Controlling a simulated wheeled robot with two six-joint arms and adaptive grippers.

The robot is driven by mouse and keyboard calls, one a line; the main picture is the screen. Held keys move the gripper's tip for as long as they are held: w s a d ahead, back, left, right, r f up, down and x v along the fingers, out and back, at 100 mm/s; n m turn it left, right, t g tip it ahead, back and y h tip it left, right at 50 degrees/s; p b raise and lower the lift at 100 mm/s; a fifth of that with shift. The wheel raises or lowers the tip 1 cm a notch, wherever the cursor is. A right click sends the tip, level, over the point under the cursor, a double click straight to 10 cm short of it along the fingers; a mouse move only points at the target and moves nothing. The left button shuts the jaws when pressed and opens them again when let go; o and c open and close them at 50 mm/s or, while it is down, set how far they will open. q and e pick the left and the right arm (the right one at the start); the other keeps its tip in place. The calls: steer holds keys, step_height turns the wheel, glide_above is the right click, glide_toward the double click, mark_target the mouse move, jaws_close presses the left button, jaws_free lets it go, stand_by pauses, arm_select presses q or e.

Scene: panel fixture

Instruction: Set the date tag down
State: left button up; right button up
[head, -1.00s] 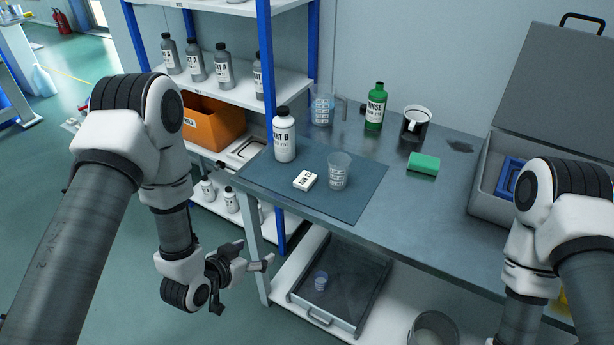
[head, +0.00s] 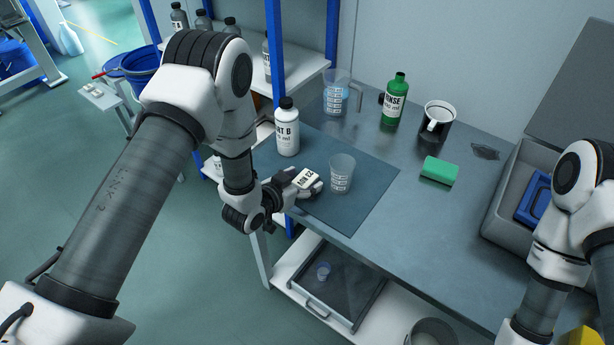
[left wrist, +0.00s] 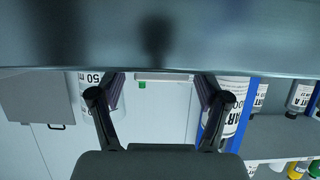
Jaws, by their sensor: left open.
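The date tag (head: 307,178), a small white block with dark print, is at the near left part of the dark blue mat (head: 365,198). My left gripper (head: 306,184) is open at the tag, with finger parts showing beside and below it. I cannot tell whether the fingers touch it. In the left wrist view the open fingers (left wrist: 160,85) stand wide apart; the tag cannot be made out there. A white PART B bottle (head: 287,131) stands behind the tag, and a clear cup (head: 341,175) to its right. My right gripper is out of view.
A grey case (head: 505,205) is at right. A blue shelf post (head: 274,60) rises near my left arm.

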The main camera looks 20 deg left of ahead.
arm_select(q)
steer(key=shift+w+f, duration=0.15)
steer(key=shift+w, duration=0.15)
steer(key=shift+s, duration=0.15)
steer(key=shift+c, duration=0.3)
steer(key=c, duration=0.9)
steer(key=shift+c, duration=0.2)
